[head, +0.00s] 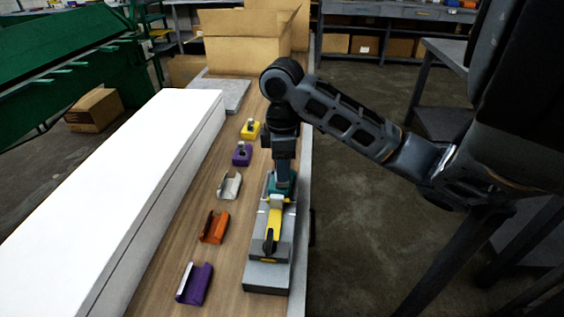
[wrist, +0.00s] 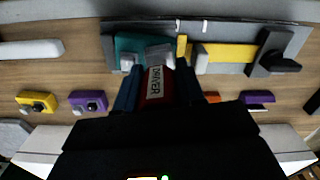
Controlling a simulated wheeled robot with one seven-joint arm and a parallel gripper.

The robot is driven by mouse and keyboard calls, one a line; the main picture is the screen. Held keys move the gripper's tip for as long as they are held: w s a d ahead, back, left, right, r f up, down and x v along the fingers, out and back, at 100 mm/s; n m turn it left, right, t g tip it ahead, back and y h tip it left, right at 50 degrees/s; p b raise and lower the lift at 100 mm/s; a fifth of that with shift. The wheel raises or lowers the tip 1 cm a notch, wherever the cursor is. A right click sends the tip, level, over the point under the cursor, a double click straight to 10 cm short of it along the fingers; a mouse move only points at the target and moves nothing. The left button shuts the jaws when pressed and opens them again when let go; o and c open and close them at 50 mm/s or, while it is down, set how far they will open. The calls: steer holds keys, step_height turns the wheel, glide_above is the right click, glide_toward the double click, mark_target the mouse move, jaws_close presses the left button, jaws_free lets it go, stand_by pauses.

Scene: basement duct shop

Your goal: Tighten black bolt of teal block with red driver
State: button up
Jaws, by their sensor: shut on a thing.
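My gripper (wrist: 157,90) is shut on the red driver (wrist: 154,82), whose white label reads "DRIVER". In the head view my gripper (head: 283,178) points down over the far end of the grey fixture (head: 267,275). The teal block (wrist: 124,46) sits on that fixture beside the driver, and a bit of it shows in the head view (head: 291,188). A grey part at the driver's front end lies over the block. The black bolt is not discernible, and contact between driver and bolt cannot be told.
A yellow bar (head: 273,222) with a black handle lies along the fixture. Left of it stand a yellow block (head: 250,130), a purple block (head: 241,154), and silver, orange (head: 214,227) and purple (head: 194,284) holders. A long white box (head: 130,190) borders the bench; cardboard boxes (head: 248,45) stand behind.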

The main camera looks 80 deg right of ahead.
steer(key=shift+r+m+p, duration=0.1)
steer(key=shift+m+p, duration=0.5)
steer(key=shift+m, duration=0.5)
steer(key=shift+m+p, duration=0.65)
steer(key=shift+m, duration=1.05)
steer(key=shift+n+b, duration=0.3)
steer(key=shift+n, duration=0.6)
steer(key=shift+r+p, duration=1.15)
steer(key=shift+r, duration=1.3)
